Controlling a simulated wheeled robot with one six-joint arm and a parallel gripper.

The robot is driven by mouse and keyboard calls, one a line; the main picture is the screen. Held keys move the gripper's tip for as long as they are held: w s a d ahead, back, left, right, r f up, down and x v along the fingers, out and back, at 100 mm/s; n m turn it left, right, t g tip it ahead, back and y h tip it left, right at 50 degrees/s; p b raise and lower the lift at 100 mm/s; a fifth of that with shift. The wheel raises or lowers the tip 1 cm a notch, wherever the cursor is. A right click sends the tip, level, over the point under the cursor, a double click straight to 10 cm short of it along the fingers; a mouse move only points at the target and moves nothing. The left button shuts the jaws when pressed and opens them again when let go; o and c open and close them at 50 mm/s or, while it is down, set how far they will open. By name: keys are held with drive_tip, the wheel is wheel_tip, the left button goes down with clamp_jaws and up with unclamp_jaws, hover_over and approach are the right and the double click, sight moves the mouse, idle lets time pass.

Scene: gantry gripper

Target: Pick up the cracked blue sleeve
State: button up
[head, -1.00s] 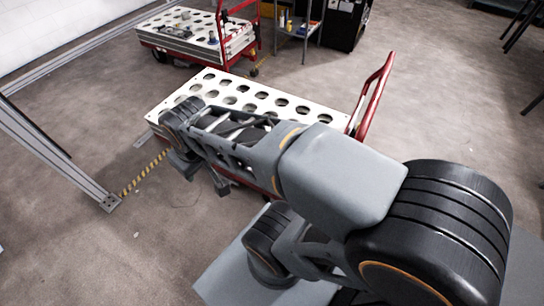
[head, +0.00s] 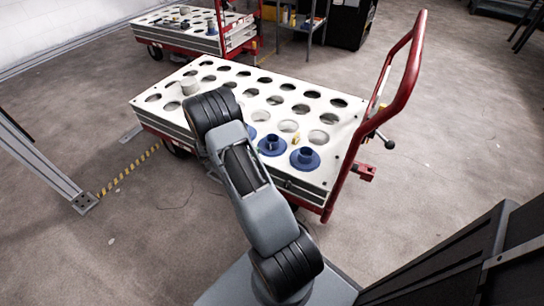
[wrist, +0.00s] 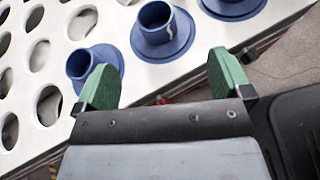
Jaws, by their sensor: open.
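Three blue flanged sleeves stand in a row along the near edge of the white cart top. In the wrist view, the left sleeve (wrist: 80,66) has a pale streak inside its bore that looks like a crack. The middle sleeve (wrist: 157,32) and the right sleeve (wrist: 230,4), cut off by the frame's top, show no clear crack. In the head view, the arm partly hides the left one; the middle (head: 272,146) and right (head: 305,158) ones show. My gripper (wrist: 166,78) is open and empty, its green fingers short of the middle sleeve. The head view hides it.
The white cart top (head: 335,92) has rows of round holes. The red cart handle (head: 402,75) rises at the right. A second cart (head: 180,38) stands behind. A metal frame post (head: 45,160) is at the left.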

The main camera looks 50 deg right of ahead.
sight(267, 142)
drive_tip(key=shift+n, duration=0.5)
drive_tip(key=d+f+b, duration=0.1)
drive_tip(key=d+f, duration=0.3)
drive_tip(key=d, duration=0.1)
drive_tip(key=d+f+b, duration=0.1)
drive_tip(key=d+f, duration=0.1)
drive_tip(key=shift+d+b, duration=0.35)
drive_tip(key=shift+d, duration=0.05)
drive_tip(key=shift+h, duration=0.3)
drive_tip(key=shift+b+x, duration=1.3)
drive_tip(key=shift+x, duration=1.8)
drive_tip(key=shift+w+r, duration=0.1)
drive_tip(key=c, duration=1.1)
drive_tip(key=shift+r, duration=0.1)
